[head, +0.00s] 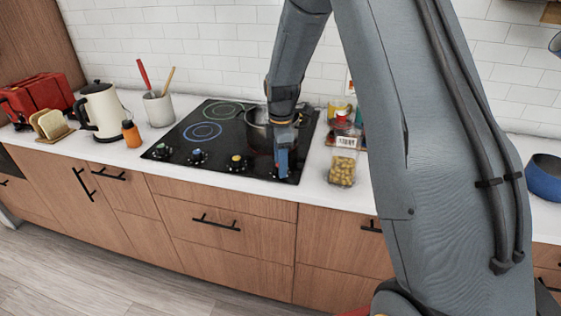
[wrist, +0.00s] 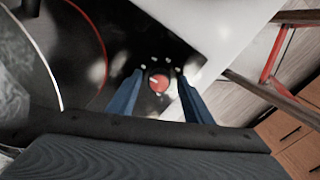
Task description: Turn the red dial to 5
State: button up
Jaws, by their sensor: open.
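The red dial (wrist: 160,84) shows in the wrist view near the front corner of the black cooktop. It is round, with a small white mark on its left side and several white marks around it. The numbers are too small to read. My gripper (wrist: 158,92) is open, with one blue finger on each side of the dial and gaps visible between. In the head view my gripper (head: 283,163) points down over the cooktop's front right corner and hides the red dial. I cannot tell how far the fingertips are above the cooktop surface.
A blue knob (head: 197,156) and a yellow knob (head: 236,161) stand left along the cooktop (head: 178,136) front. A metal pot (head: 257,128) sits close behind my gripper. A glass jar (head: 342,167) stands just right. A kettle (head: 101,108) and an orange bottle (head: 131,134) are farther left.

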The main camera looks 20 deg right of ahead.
jog(key=c, duration=1.1)
jog(key=shift+o, duration=0.2)
